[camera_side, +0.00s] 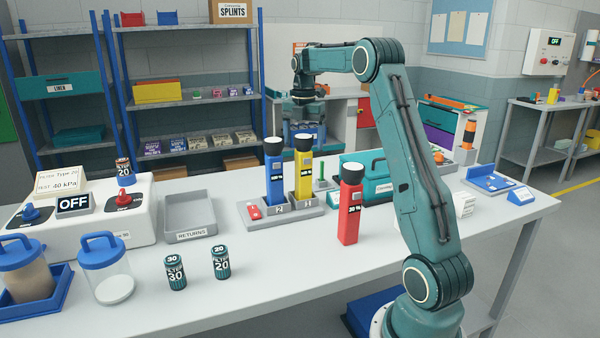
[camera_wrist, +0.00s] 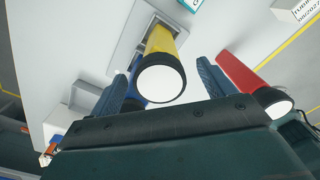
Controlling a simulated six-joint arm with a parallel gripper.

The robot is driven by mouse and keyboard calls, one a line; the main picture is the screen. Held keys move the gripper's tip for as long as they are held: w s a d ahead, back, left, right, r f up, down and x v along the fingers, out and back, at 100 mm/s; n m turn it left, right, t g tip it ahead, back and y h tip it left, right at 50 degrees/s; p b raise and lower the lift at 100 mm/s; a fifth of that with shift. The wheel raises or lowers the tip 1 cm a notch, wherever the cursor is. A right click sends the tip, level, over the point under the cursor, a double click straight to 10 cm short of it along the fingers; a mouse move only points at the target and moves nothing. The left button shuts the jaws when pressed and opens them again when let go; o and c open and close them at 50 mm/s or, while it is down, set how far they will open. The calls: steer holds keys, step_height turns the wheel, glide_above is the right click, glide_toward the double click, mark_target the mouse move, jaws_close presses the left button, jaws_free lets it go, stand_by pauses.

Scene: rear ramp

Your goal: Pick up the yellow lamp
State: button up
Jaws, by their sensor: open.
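The yellow lamp (camera_side: 304,180) stands upright in the right slot of a grey holder (camera_side: 252,221), its dark head up. In the wrist view the yellow lamp (camera_wrist: 160,40) shows its pale round lens toward me, in the gap between my two fingers. My gripper (camera_wrist: 162,72) is open and empty, pointing down. In the side view my gripper (camera_side: 304,125) is above and behind the lamp's head. I cannot tell whether the fingers reach down beside the head.
A red lamp (camera_side: 350,212) stands upright on the table, right of the holder; in the wrist view it (camera_wrist: 240,76) lies just outside my right finger. A teal case (camera_side: 368,178) is behind it. A returns tray (camera_side: 190,214) is left.

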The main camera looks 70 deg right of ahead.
steer(key=shift+f, duration=1.1)
steer(key=shift+c, duration=0.2)
steer(key=shift+r, duration=0.1)
steer(key=c, duration=1.7)
steer(key=shift+r, duration=5)
